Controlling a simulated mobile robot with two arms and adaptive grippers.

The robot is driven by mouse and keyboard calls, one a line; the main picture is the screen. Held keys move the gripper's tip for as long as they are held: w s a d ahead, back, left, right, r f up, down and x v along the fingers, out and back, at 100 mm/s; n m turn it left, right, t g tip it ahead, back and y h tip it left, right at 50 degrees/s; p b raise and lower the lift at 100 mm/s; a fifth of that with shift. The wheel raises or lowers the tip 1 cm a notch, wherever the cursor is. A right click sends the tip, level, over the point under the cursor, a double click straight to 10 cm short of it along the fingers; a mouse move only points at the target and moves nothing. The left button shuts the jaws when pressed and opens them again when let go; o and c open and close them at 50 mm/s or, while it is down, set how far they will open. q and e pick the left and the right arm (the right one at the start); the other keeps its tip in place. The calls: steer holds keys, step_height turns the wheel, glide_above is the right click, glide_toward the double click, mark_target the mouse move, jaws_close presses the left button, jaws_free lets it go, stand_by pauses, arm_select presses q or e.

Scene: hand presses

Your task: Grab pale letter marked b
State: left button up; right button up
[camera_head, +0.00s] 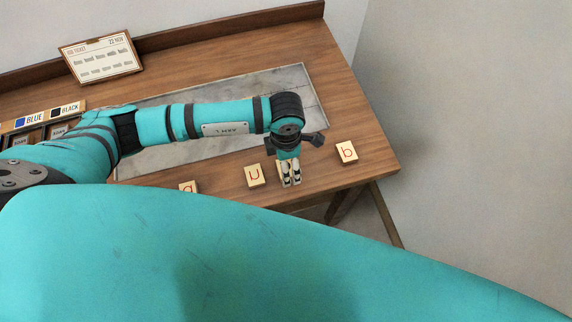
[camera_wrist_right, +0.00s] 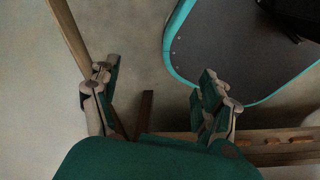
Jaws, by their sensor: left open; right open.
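A pale tile with a red letter that looks like b (camera_head: 347,152) lies flat near the table's right front corner. My left gripper (camera_head: 291,183) is left of it, apart from it, pointing down near the front edge. It is open. Another pale tile (camera_head: 281,168) is mostly hidden behind its fingers, and its letter cannot be read. Left of it lies a pale tile with a red u-like letter (camera_head: 255,175). A further pale tile (camera_head: 188,187) is partly cut off by my arm. My right gripper (camera_wrist_right: 158,85) is open and empty in the right wrist view.
The wooden table (camera_head: 372,130) has a grey stone slab (camera_head: 295,80) set in it. A ticket card (camera_head: 100,57) stands at the back left. Type cases labelled blue and black (camera_head: 48,116) are at the left. Bare wood surrounds the b tile. My teal arm covers the foreground.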

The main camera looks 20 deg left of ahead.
arm_select(q)
step_height(320, 180, down, 2)
steer(key=shift+f, duration=0.3)
steer(key=c, duration=1.2)
arm_select(e)
steer(key=shift+s+d+r, duration=0.15)
steer(key=shift+s+r, duration=0.25)
steer(key=shift+s, duration=0.25)
